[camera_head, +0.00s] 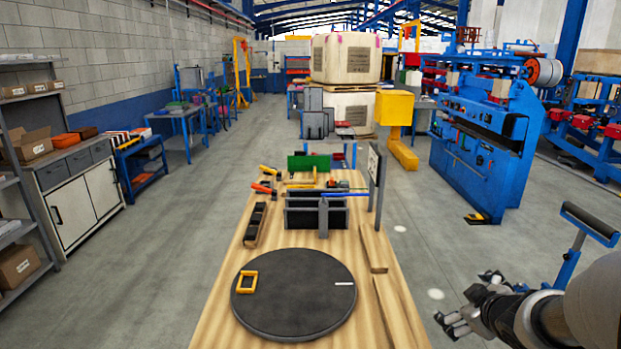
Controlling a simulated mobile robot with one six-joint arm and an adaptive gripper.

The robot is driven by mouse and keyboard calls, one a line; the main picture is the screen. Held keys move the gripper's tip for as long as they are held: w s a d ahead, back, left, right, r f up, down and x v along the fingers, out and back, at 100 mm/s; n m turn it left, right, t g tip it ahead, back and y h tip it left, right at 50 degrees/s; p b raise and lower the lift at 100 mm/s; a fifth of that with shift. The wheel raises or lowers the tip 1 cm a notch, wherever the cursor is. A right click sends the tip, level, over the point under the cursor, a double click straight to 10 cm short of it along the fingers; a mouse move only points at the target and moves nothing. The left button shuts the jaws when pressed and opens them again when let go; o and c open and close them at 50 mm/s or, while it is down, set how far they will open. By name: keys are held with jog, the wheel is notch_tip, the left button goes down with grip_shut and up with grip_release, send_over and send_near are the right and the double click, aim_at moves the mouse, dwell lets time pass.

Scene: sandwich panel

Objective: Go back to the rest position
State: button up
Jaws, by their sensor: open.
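My gripper (452,324) is at the lower right, off the right side of the wooden table (221,312) and apart from it. Its fingers are spread and nothing shows between them. My arm reaches in from the right edge. On the table's near end lies a round dark disc (300,295) with a short white mark at its right. A small yellow frame (247,281) lies on the disc's left part.
Behind the disc stand dark upright panels (302,218) in a rack, a black-slotted holder (256,224) and hand tools. Wooden strips (391,309) lie along the right edge. A blue roller stand (575,253) is behind my gripper. Open floor lies between table and blue machine (490,135).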

jog(key=s+a+r+m+g+h, duration=0.1)
jog(key=s+a+r+m+h, duration=0.15)
jog(key=s+r, duration=0.35)
jog(key=s+a+m+g+y, duration=0.2)
jog(key=s+a, duration=0.6)
jog(key=s, duration=0.3)
jog(key=s+a+m+g+y, duration=0.2)
jog(key=s+a, duration=0.6)
jog(key=s, duration=0.2)
jog(key=shift+s+a+f+g, duration=0.2)
jog(key=shift+s+f+g, duration=0.1)
jog(key=shift+s+f, duration=0.1)
